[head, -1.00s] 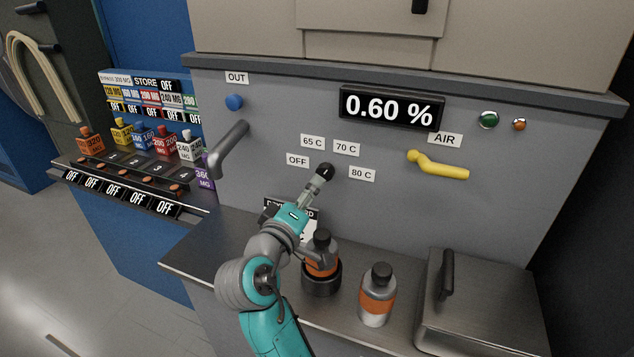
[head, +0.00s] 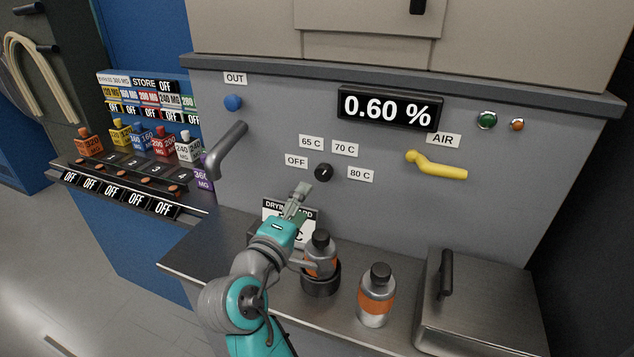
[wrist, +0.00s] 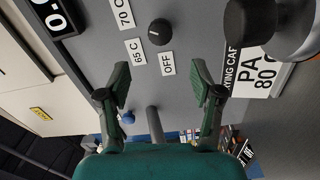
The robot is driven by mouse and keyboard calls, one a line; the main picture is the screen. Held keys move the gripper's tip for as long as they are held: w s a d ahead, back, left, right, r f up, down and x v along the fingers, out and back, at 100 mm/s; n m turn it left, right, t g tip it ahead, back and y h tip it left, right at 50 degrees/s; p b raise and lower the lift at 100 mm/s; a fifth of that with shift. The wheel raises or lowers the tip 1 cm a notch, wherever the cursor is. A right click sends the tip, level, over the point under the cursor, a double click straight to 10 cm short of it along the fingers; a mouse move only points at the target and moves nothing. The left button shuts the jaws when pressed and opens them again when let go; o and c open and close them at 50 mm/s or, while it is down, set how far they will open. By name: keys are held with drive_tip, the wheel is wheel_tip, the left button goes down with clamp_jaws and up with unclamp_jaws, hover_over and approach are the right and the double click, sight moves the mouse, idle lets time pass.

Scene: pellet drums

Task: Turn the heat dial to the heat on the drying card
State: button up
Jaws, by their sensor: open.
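The heat dial (head: 324,172) is a small black knob on the grey panel, ringed by labels OFF, 65 C, 70 C and 80 C. It also shows in the wrist view (wrist: 160,32) with a small pale mark; I cannot tell for sure which label the mark meets. The drying card (head: 271,208) stands on the counter below, partly hidden by my arm. In the wrist view the card (wrist: 262,82) reads "PA" and "80", its right part cut off or covered. My gripper (head: 301,188) is open and empty, below and left of the dial, apart from it.
An orange-banded bottle (head: 320,246) stands in a dark holder close beside my arm; another bottle (head: 376,295) stands to its right. A grey lever (head: 228,150) and a yellow air handle (head: 440,166) jut from the panel. A lidded steel box (head: 490,310) fills the right counter.

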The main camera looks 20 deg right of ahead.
sight(323, 174)
drive_tip(key=w+d+n, duration=0.2)
drive_tip(key=d+n, duration=0.1)
drive_tip(key=w+d+n, duration=0.3)
drive_tip(key=n, duration=0.1)
drive_tip(key=w+d+n, duration=0.2)
drive_tip(key=w+n, duration=0.1)
drive_tip(key=n, duration=0.1)
drive_tip(key=shift+w+d+r, duration=0.1)
drive_tip(key=shift+w+d, duration=0.05)
drive_tip(key=shift+d, duration=0.25)
drive_tip(key=c, duration=1.1)
